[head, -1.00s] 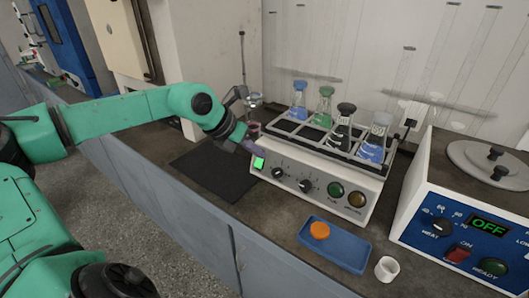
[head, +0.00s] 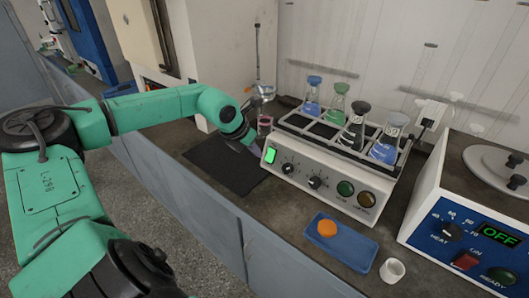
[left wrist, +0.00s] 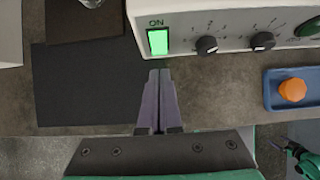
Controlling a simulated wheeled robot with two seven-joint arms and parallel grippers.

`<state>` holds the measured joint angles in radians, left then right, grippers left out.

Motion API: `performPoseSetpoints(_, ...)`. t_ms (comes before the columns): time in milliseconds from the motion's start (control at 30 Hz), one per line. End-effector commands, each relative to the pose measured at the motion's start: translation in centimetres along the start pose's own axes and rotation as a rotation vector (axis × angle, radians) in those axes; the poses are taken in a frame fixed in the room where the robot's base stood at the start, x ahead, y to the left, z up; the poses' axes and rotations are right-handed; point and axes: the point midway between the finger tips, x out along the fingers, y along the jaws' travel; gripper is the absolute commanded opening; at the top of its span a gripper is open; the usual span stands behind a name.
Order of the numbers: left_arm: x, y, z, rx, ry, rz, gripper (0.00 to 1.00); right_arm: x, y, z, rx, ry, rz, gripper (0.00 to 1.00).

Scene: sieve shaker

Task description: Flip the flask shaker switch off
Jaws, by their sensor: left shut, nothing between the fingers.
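The flask shaker (head: 330,173) stands on the bench with several stoppered flasks in its rack. Its rocker switch (head: 270,155) glows green at the left end of the front panel. In the left wrist view the switch (left wrist: 158,41) is lit, with "ON" printed above it. My left gripper (head: 256,149) is just left of the switch in the head view. In the left wrist view the gripper (left wrist: 160,72) is shut and empty, its tips just below the switch; whether they touch the panel I cannot tell.
A blue tray (head: 343,254) with an orange cap (head: 327,228) and a white cup (head: 392,270) lie in front of the shaker. A heater unit (head: 470,235) reading OFF stands at the right. A dark mat (head: 222,165) lies left of the shaker.

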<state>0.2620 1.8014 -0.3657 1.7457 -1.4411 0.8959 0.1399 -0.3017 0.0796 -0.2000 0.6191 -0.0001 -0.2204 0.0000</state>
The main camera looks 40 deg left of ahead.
Motion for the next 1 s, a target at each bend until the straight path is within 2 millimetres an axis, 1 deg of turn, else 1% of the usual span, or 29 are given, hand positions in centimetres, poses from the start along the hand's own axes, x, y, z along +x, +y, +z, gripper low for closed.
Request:
performPoseSetpoints(100, 1.9, -0.1, 0.1, -0.01, -0.002, -0.007, 0.0, -0.7, 0.0, -0.2, 0.0, 0.002, 0.0, 0.91)
performPoseSetpoints(167, 2.2, -0.1, 0.6, -0.008, -0.008, -0.008, 0.0, -1.1, 0.1, -0.2, 0.0, 0.002, 0.0, 0.91)
performPoseSetpoints(433, 4.8, 0.0, 1.3, -0.006, -0.006, -0.003, 0.0, -2.3, 0.1, -0.4, 0.0, 0.003, 0.001, 0.91)
performPoseSetpoints(567, 5.4, 0.0, 1.3, -0.003, -0.002, -0.001, 0.0, -2.3, 0.1, -0.4, 0.0, 0.004, 0.001, 0.91)
performPoseSetpoints(833, 5.6, 0.0, 1.3, -0.002, -0.004, 0.0, 0.0, -2.1, 0.1, -0.4, 0.0, 0.004, 0.001, 0.91)
performPoseSetpoints(933, 6.3, 0.0, 1.6, -0.003, -0.03, -0.001, 0.0, -1.2, 0.1, -0.5, 0.0, 0.006, 0.001, 0.91)
performPoseSetpoints(967, 6.3, 0.0, 1.9, -0.003, -0.038, -0.001, 0.0, -1.1, 0.1, -0.5, 0.0, 0.006, 0.001, 0.91)
performPoseSetpoints(1000, 6.0, 0.0, 1.9, -0.002, -0.035, 0.0, 0.0, -1.5, 0.1, -0.5, 0.0, 0.006, 0.001, 0.91)
